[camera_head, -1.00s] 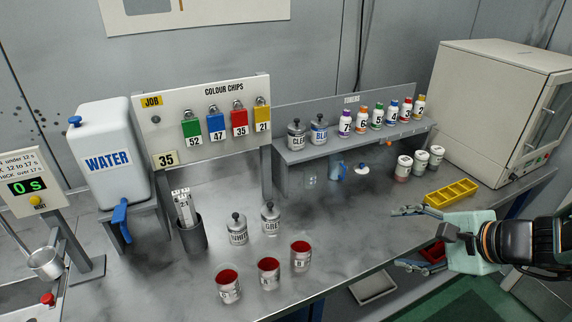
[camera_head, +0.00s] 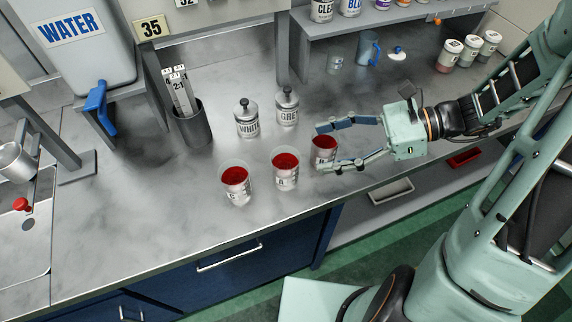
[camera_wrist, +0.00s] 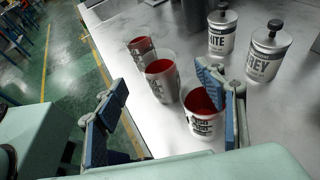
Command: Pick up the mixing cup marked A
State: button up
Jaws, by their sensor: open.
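Three mixing cups with red insides stand upright in a row near the counter's front edge: a left cup (camera_head: 236,186), a middle cup (camera_head: 285,170) and a right cup (camera_head: 324,147). Their letters are too small to read surely, so I cannot tell which is A. My gripper (camera_head: 320,147) is open, its fingers reaching left on either side of the right cup. In the wrist view, this nearest cup (camera_wrist: 202,122) sits between the spread fingers, closer to the right finger, which partly covers it. The middle cup (camera_wrist: 161,80) and left cup (camera_wrist: 141,48) stand beyond.
The WHITE jar (camera_head: 247,122) and GREY jar (camera_head: 287,107) stand just behind the cups. A dark holder with strips (camera_head: 192,125) and the water tank (camera_head: 75,45) are at left. Small lidded pots (camera_head: 470,50) stand at back right. The counter left of the cups is clear.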

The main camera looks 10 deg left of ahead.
aim_at(272, 160)
jog(key=x, duration=0.9)
jog(key=shift+s+a+f, duration=0.15)
jog(key=shift+s+f, duration=0.05)
jog(key=shift+s, duration=0.1)
jog(key=c, duration=1.2)
jog(key=shift+o, duration=0.2)
jog(key=shift+r, duration=0.1)
